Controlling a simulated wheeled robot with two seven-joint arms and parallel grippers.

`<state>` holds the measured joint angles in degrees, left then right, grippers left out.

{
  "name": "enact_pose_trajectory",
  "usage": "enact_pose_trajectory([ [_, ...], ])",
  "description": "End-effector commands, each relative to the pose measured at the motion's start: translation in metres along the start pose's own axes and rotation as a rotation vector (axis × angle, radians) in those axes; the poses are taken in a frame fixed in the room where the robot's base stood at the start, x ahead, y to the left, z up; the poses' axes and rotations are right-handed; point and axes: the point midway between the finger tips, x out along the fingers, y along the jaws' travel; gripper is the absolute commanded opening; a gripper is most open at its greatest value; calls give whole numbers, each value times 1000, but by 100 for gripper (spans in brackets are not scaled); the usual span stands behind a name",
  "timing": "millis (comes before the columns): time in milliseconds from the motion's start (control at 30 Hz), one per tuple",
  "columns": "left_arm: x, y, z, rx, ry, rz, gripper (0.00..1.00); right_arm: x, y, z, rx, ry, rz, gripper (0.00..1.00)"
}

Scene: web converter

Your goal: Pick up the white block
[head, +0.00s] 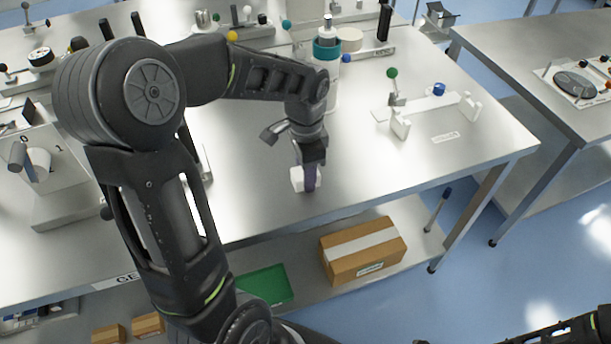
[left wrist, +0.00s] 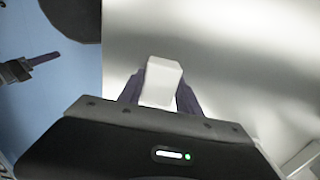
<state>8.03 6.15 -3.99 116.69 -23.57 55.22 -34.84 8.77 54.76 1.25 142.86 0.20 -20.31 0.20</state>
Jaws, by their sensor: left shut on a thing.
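The white block (head: 297,179) is near the front edge of the metal table (head: 370,165). My left gripper (head: 308,180) points down at it and is shut on it. In the left wrist view the white block (left wrist: 161,82) sits between the two purple fingers of my left gripper (left wrist: 160,95), with a finger against each side. I cannot tell whether the block touches the tabletop. What looks like my right gripper (left wrist: 40,60) shows at the left of the left wrist view, over the blue floor; whether it is open is unclear.
A white fixture with a green-knobbed lever (head: 393,90) stands to the right on the table. A bottle with a teal collar (head: 326,50) stands behind my left gripper. A cardboard box (head: 362,250) and a green tray (head: 265,285) are on the lower shelf. The tabletop right of the block is clear.

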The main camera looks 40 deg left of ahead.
Motion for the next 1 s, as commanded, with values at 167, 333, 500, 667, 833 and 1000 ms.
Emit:
enact_pose_trajectory([
  [167,0,0,0,0,0,0,2,0,0,0,0,0,0,49],
  [333,0,0,0,0,0,0,0,0,0,0,0,0,0,49],
  [500,-3,0,0,0,1,-1,0,0,0,0,0,0,0,49],
  [667,-20,-1,-1,-1,3,-4,0,2,1,0,0,1,-1,49],
  [833,-51,-1,-1,-1,4,-4,0,5,2,-1,-1,1,-2,49],
  [1000,-83,-1,-1,1,3,-3,0,7,2,-1,-2,2,-3,49],
])
